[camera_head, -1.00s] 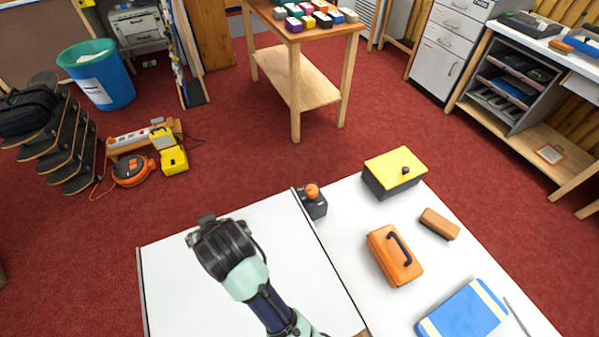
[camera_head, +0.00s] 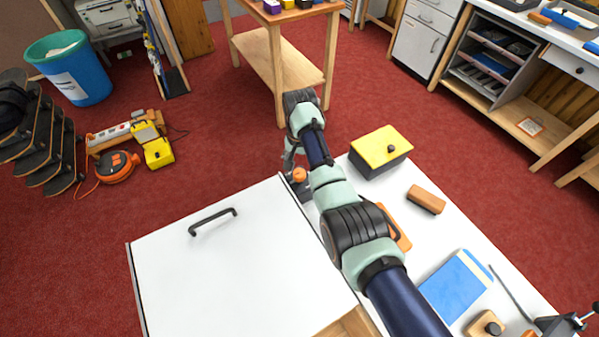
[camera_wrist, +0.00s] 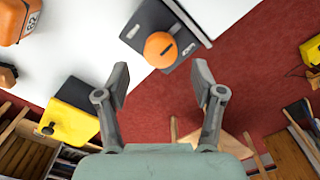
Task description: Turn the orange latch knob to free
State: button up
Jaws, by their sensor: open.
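The orange latch knob (camera_wrist: 160,49) is round with a dark slot across its top, seen in the wrist view. It sits on a dark latch block (camera_wrist: 150,28) beside the white panel's edge. In the head view the knob (camera_head: 299,174) shows at the far corner of the white panel (camera_head: 235,265), partly behind my arm. My gripper (camera_wrist: 161,84) is open, its two grey fingers apart. In the wrist view the knob appears just beyond the fingertips, between their lines, and nothing is held. In the head view my gripper is above and close to the knob.
A yellow-lidded box (camera_head: 381,146) and a brown block (camera_head: 426,199) stand right of the knob. An orange case (camera_head: 398,228) is partly hidden by my arm. A blue book (camera_head: 455,287) lies nearer. The white panel has a black handle (camera_head: 213,220).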

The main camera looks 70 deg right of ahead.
aim_at(299, 173)
notch_tip(299, 173, down, 4)
jog(key=shift+f+b, duration=0.2)
jog(key=shift+b, duration=0.4)
jog(key=c, duration=1.1)
